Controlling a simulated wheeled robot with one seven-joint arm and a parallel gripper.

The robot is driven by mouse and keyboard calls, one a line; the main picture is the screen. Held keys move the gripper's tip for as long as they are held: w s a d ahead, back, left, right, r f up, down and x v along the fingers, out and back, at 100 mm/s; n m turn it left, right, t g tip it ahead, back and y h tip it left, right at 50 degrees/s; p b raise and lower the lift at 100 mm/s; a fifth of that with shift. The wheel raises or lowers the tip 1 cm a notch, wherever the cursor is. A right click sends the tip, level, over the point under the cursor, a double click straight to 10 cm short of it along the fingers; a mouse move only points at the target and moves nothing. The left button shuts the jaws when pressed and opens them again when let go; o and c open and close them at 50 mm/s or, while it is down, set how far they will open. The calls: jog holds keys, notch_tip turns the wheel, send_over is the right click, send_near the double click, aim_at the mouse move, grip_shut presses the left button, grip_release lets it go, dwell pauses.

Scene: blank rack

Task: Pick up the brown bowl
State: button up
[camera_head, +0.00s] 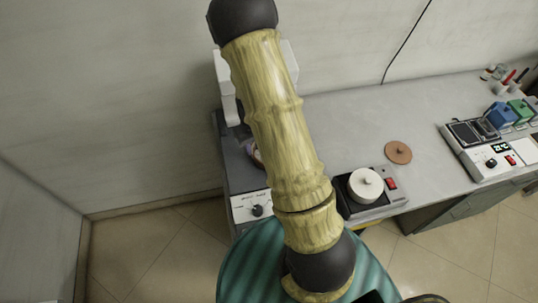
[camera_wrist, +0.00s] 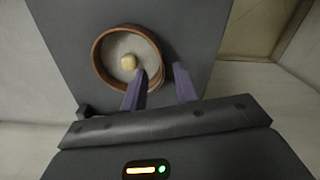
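The brown bowl (camera_wrist: 97,68) shows in the wrist view, left of centre, on a dark grey surface. It has a brown rim, a greyish inside and a small pale yellow piece (camera_wrist: 129,62) in it. My gripper (camera_wrist: 160,70) is open, with two purple fingers. The left fingertip overlaps the bowl's lower right rim in the picture; the right finger is outside, to the right. I cannot tell whether either touches. In the head view my arm hides most of that spot; only a small purple and brown patch shows at the arm's left edge.
In the head view, a flat brown disc (camera_head: 398,152) lies on the grey bench (camera_head: 350,125). A device with a round white top (camera_head: 365,185) stands at the bench's front edge. A white instrument (camera_head: 490,150) and blue and green boxes are at the right. A wall is behind.

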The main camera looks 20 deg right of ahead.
jog(key=shift+w+f+p, duration=0.2)
jog(key=shift+f+p, duration=0.3)
jog(key=shift+f, duration=0.8)
jog(key=shift+w+f+p, duration=0.2)
jog(key=shift+f+p, duration=0.25)
jog(key=shift+f, duration=0.85)
jog(key=shift+d, duration=0.1)
jog(key=shift+s, duration=0.1)
grip_shut()
